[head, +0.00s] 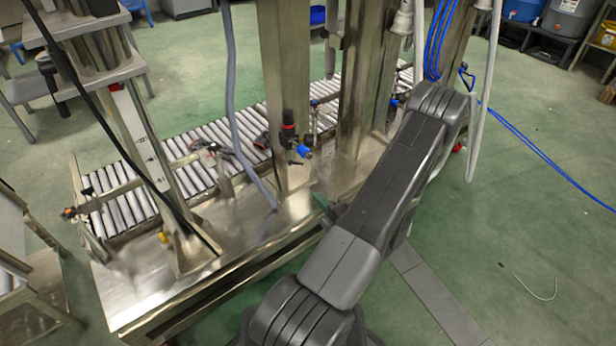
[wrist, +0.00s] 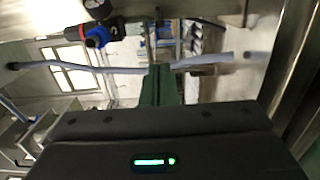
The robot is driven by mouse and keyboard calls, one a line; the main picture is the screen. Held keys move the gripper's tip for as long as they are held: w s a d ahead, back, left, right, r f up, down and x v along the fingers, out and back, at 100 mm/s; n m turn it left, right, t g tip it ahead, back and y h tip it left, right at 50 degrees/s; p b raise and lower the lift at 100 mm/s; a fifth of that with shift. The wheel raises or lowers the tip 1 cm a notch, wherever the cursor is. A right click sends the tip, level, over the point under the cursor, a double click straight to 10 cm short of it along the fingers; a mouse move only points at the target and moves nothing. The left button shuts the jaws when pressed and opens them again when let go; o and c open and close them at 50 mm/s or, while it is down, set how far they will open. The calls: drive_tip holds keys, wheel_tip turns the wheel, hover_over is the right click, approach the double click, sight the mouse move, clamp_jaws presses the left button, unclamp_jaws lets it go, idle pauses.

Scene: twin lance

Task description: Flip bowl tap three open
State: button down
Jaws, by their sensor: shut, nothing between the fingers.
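My gripper (head: 322,202) shows in the head view as a small green tip beside my dark arm, above the steel machine frame. In the wrist view my gripper (wrist: 160,72) has its green fingers together, with nothing between them. A black fitting with a red ring and a blue end (head: 290,135) is on the steel post in the head view. It also shows at the upper left of the wrist view (wrist: 95,36), apart from my fingers. I cannot tell which part is bowl tap three, or whether that tap is open.
A roller conveyor (head: 205,150) runs behind the posts. A grey hose (head: 236,110) hangs down to the steel base plate (head: 250,220). Blue hoses (head: 535,150) and a pale hose (head: 487,100) hang at the right. The green floor at the right is mostly clear.

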drive_tip(key=b, duration=0.2)
approach(296, 164)
drive_tip(key=a, duration=0.4)
drive_tip(key=w, duration=0.2)
drive_tip(key=w+b, duration=0.1)
drive_tip(key=shift+w+d+f, duration=0.2)
drive_tip(key=shift+w+d, duration=0.1)
drive_tip(key=shift+w, duration=0.1)
drive_tip(key=shift+w+d, duration=0.1)
drive_tip(key=shift+w, duration=0.4)
